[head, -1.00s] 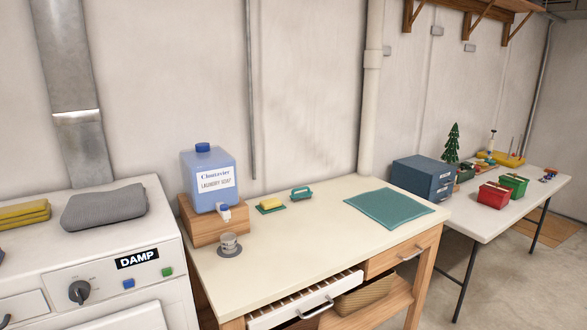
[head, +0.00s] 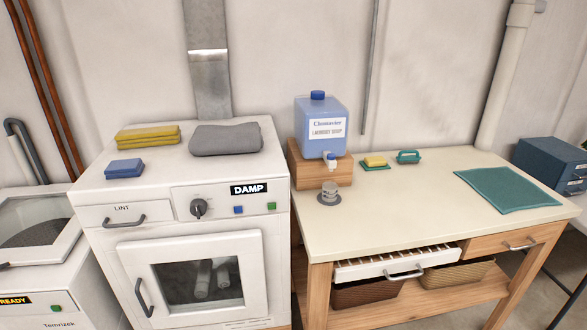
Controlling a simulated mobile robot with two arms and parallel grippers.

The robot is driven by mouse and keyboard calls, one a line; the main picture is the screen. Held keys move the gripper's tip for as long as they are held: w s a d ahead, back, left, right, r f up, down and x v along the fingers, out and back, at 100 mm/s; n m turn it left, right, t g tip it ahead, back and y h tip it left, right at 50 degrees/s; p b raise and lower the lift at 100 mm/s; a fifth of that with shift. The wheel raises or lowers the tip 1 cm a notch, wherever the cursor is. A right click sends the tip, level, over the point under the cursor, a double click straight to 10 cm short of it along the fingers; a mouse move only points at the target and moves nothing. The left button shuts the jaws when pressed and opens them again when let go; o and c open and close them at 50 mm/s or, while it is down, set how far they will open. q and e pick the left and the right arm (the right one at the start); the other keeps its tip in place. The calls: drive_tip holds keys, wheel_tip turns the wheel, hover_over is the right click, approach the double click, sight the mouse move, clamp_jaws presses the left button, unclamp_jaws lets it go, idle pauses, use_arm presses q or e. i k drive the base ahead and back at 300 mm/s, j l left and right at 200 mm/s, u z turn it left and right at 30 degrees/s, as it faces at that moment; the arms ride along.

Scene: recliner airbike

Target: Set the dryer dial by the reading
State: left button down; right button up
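The white dryer (head: 185,230) stands left of centre in the head view. Its dark round dial (head: 198,208) is on the front panel, with a light pointer mark too small to read. A black sign on the panel, the reading (head: 248,189), says DAMP in white letters. A blue button (head: 238,209) and a green button (head: 271,206) sit below the sign. The dryer door is shut, and its dark window shows pale tube-like shapes. Neither of my grippers is in view.
Yellow cloths (head: 148,135), a grey folded cloth (head: 226,139) and a blue block (head: 125,168) lie on the dryer. A table (head: 420,215) at right holds a soap jug (head: 321,125) and has a partly open drawer (head: 395,264). A white machine (head: 45,260) marked READY stands at left.

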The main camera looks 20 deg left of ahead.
sight(198, 207)
drive_tip(key=u, duration=1.3)
